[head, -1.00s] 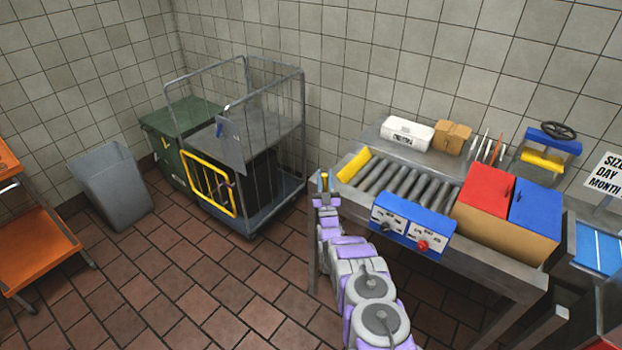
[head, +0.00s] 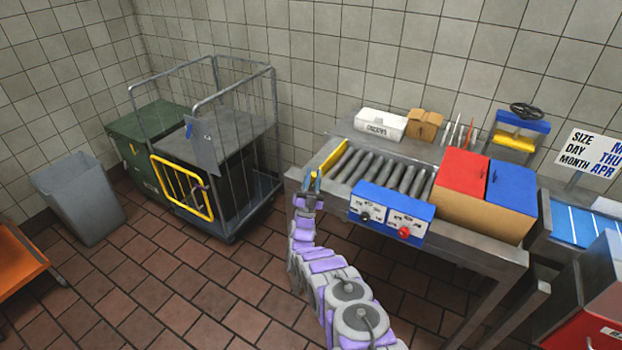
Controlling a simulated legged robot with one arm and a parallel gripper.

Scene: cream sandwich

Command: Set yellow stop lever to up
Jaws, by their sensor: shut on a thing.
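The yellow stop lever (head: 334,157) shows as a yellow bar across the left end of the roller conveyor in the head view. It slants from the front left corner toward the back. My gripper (head: 314,182) is at the bar's near end, at the conveyor's front left corner. It is shut on the lever's near end, where a little yellow shows between the fingers. The fingers hide part of this end. The picture is too small to tell exactly how far up the lever stands.
A blue control box (head: 392,213) with a black and a red knob is on the conveyor's front edge. Red and blue-lidded boxes (head: 485,205) stand to the right. A wire cage cart (head: 232,150) and grey bin (head: 82,198) are left. Floor between cart and conveyor is clear.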

